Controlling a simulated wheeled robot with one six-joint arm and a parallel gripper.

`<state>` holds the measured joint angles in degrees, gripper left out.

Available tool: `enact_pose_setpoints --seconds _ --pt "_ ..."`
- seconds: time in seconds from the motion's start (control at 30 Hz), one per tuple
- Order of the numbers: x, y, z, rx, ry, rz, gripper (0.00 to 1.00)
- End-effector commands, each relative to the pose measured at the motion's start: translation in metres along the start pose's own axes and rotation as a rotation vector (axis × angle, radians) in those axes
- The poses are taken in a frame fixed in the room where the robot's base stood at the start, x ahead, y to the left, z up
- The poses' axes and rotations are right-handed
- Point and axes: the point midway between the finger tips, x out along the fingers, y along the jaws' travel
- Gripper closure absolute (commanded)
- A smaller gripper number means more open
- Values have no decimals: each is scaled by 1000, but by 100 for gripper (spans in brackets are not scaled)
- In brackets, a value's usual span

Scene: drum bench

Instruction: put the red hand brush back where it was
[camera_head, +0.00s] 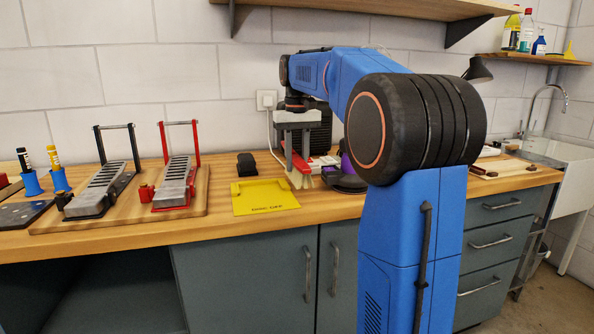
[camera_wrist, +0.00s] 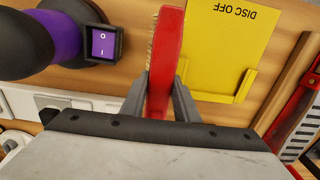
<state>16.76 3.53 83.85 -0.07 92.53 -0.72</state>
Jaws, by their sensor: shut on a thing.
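The red hand brush (camera_wrist: 165,60) is held upright between the fingers of my gripper (camera_wrist: 160,88), which is shut on it. In the wrist view its red body runs up from between the fingertips, with pale bristles along its left edge. In the head view my gripper (camera_head: 293,145) is above the bench's back middle. The brush (camera_head: 298,163) hangs below it with the pale bristles low, near the bench top. I cannot tell whether the bristles touch the bench.
A yellow plate marked DISC OFF (camera_head: 264,197) lies left of the brush, with a black block (camera_head: 246,165) behind it. A black and purple machine with a switch (camera_wrist: 103,43) stands close on the other side. Racks on a wooden board (camera_head: 125,208) stand further left.

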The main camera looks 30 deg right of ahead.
Motion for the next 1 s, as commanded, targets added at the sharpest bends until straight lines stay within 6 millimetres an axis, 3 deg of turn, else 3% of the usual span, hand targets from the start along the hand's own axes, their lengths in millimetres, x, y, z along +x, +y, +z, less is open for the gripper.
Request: enact_pose_setpoints --seconds 0.2,1.0 --pt "26 0 0 0 0 0 100" --pt "43 0 1 0 -7 0 100"
